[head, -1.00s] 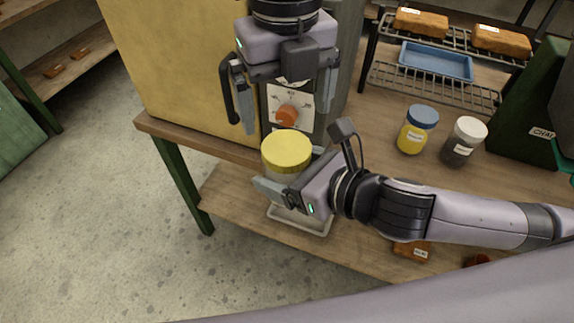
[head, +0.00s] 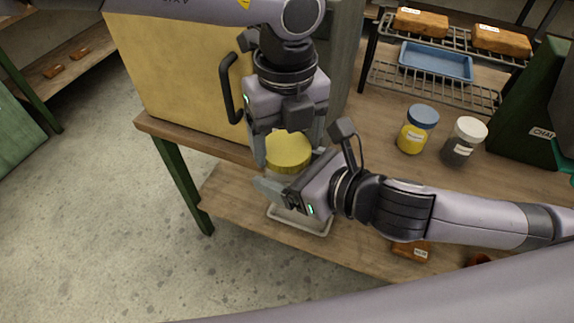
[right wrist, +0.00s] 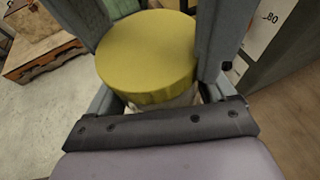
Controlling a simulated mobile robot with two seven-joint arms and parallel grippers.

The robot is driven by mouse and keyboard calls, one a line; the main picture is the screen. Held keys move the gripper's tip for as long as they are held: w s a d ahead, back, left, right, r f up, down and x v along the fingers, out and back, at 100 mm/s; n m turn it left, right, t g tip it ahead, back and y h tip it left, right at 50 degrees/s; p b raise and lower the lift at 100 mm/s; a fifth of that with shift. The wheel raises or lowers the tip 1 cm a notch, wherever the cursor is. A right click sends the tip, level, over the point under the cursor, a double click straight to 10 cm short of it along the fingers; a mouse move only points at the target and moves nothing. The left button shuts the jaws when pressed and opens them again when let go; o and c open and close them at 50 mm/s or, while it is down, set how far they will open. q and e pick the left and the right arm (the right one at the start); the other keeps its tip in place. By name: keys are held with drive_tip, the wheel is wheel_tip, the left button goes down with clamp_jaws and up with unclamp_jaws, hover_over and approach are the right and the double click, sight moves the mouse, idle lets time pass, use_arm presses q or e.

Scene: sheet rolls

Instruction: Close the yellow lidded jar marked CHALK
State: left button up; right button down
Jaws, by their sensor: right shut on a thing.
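The jar with a yellow lid (head: 289,150) is upright above a pale tray at the table's front edge; its lid is also large in the right wrist view (right wrist: 148,55). Its pale body (right wrist: 178,101) is mostly hidden, and I cannot read any label on it. My right gripper (head: 291,178) is shut on the jar's body from the right, below the lid. My left gripper (head: 288,150) points down from above, with its fingers apart on either side of the lid. I cannot tell whether they touch it.
The tray (head: 300,224) is under the jar. A blue-lidded jar (head: 417,130) and a white-lidded jar (head: 464,141) stand to the right. Behind are a yellow cabinet (head: 180,80) and a rack with a blue tray (head: 435,62). A green box (head: 525,105) stands at far right.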

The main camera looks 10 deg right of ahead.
use_arm(q)
drive_tip(key=shift+m, duration=1.7)
drive_tip(key=shift+c, duration=0.2)
drive_tip(key=o, duration=1.1)
drive_tip(key=shift+o, duration=0.2)
drive_tip(key=shift+d, duration=0.1)
drive_tip(key=shift+r, duration=2.3)
drive_tip(key=shift+c, duration=0.3)
